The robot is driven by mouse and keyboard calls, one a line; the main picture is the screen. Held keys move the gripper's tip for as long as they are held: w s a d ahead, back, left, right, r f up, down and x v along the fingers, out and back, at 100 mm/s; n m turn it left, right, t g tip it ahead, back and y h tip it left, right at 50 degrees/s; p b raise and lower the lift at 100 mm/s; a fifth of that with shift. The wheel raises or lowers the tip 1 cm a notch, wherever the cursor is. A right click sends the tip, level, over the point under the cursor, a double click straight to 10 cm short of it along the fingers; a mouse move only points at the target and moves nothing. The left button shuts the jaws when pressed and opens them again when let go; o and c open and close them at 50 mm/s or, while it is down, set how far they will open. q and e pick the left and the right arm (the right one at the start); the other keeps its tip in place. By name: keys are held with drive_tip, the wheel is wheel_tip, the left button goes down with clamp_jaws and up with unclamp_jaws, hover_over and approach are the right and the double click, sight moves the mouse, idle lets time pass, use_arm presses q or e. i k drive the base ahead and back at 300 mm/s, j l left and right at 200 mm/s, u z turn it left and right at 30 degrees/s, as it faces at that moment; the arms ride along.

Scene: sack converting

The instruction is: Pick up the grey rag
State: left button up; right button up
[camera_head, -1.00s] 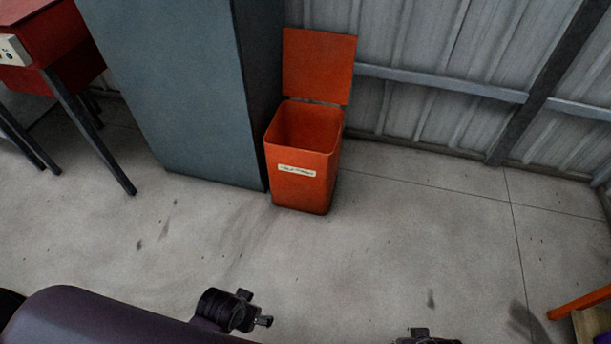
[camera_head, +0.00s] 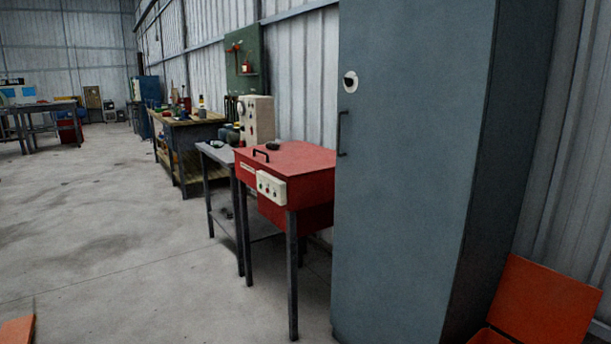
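I see no grey rag that I can make out in the head view. Neither of my grippers is in view.
A tall grey-blue cabinet (camera_head: 410,170) stands close on the right, beside an orange bin with its lid raised (camera_head: 545,300). Left of it are the red machine (camera_head: 310,185) on legs, a small table (camera_head: 216,153) and a cluttered workbench (camera_head: 190,132).

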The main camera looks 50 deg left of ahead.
sight(271, 144)
drive_tip(key=u, duration=1.9)
